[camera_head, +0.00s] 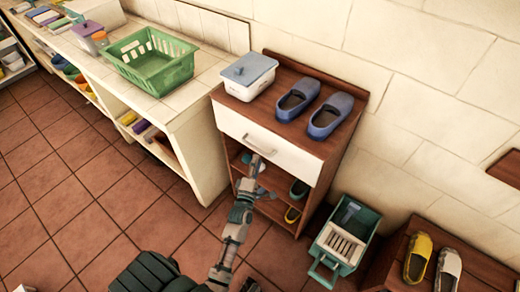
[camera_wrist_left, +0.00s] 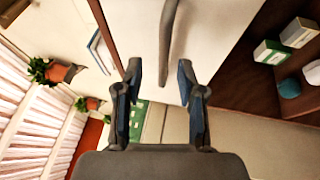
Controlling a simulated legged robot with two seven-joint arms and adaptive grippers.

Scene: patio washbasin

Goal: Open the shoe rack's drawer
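The shoe rack (camera_head: 342,143) is a brown wooden cabinet against the wall. Its white drawer front (camera_head: 290,158) sits flush under the top, so the drawer looks closed. A grey curved handle (camera_head: 258,147) is on the drawer front. My left gripper (camera_head: 254,163) is at the drawer front, just below the handle. In the left wrist view the two fingers (camera_wrist_left: 160,76) are spread, with the handle (camera_wrist_left: 168,40) showing between and beyond their tips. The handle touches neither finger there. My right gripper is not clearly seen.
Blue shoes (camera_head: 327,115) and a lidded white box (camera_head: 245,78) stand on the rack's top. More shoes (camera_head: 299,189) are on lower shelves. A green bin (camera_head: 343,240) stands right of the rack, the tiled counter (camera_head: 203,82) left. The tile floor (camera_head: 110,210) left is clear.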

